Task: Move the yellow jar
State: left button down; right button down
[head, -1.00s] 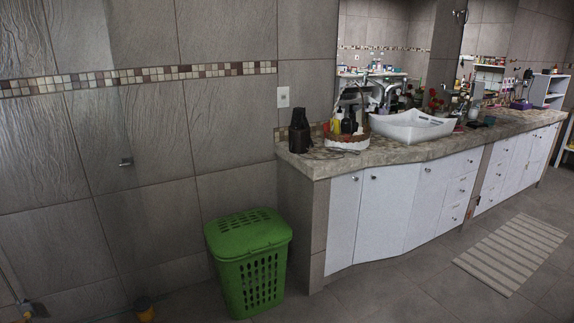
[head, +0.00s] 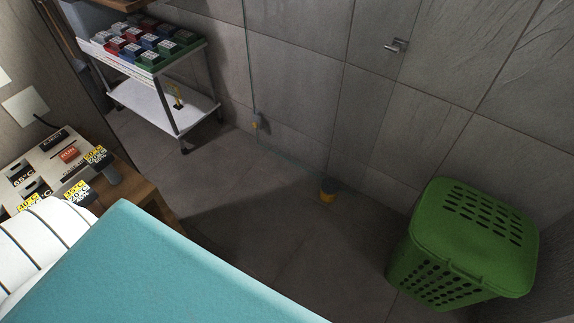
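I cannot make out a clear yellow jar in the head view. Neither of my grippers is in view.
The white cart (head: 134,90) carries several coloured blocks on top. A wooden table (head: 142,192) with labelled items is at the left. A turquoise surface (head: 150,270) fills the front. A green basket (head: 470,245) stands right. The middle floor is clear.

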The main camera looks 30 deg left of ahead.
aim_at(329, 187)
jog(key=i+j+u, duration=0.1)
jog(key=i+u, duration=0.3)
jog(key=i, duration=0.45)
